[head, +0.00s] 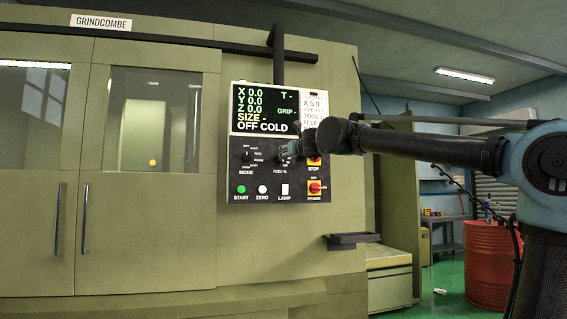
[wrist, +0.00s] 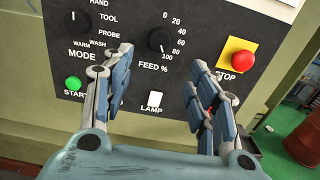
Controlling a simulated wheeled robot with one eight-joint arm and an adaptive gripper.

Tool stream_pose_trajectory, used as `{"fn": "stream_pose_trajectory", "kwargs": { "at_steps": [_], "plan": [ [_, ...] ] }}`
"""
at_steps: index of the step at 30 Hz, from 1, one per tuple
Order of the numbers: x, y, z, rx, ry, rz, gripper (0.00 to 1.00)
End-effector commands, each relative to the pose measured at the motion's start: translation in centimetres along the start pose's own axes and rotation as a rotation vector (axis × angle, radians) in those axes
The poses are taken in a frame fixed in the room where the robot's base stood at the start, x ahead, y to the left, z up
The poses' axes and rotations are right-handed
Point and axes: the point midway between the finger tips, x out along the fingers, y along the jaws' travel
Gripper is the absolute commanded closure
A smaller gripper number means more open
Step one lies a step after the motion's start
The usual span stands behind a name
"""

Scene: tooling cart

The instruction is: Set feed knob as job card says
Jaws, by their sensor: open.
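The feed knob (wrist: 158,40) is a dark round knob above the "FEED %" label in the wrist view, with marks from 0 to 100 around its right side. Its pointer seems to face the lower right, near 100, but is hard to read. My gripper (wrist: 161,61) is open, its two fingers apart to the left and right below the knob, with nothing between them. In the head view my gripper (head: 290,152) covers the knob. The job card (head: 314,106) is white, at the panel's upper right; its FEED line shows, but the value is not readable.
The mode knob (head: 247,156) is left of the feed knob. A red stop button on a yellow plate (wrist: 238,60) is close to my right finger. The green start button (wrist: 73,84) and white lamp switch (wrist: 154,100) lie below. A small shelf (head: 352,240) juts out lower right.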

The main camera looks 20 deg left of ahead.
Motion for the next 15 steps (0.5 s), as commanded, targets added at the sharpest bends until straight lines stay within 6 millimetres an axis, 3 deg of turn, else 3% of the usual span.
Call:
{"fn": "stream_pose_trajectory", "kwargs": {
  "at_steps": [15],
  "plan": [
    [7.4, 0.0, 0.0, 0.0, 0.0, -0.001, 0.47]
  ]
}}
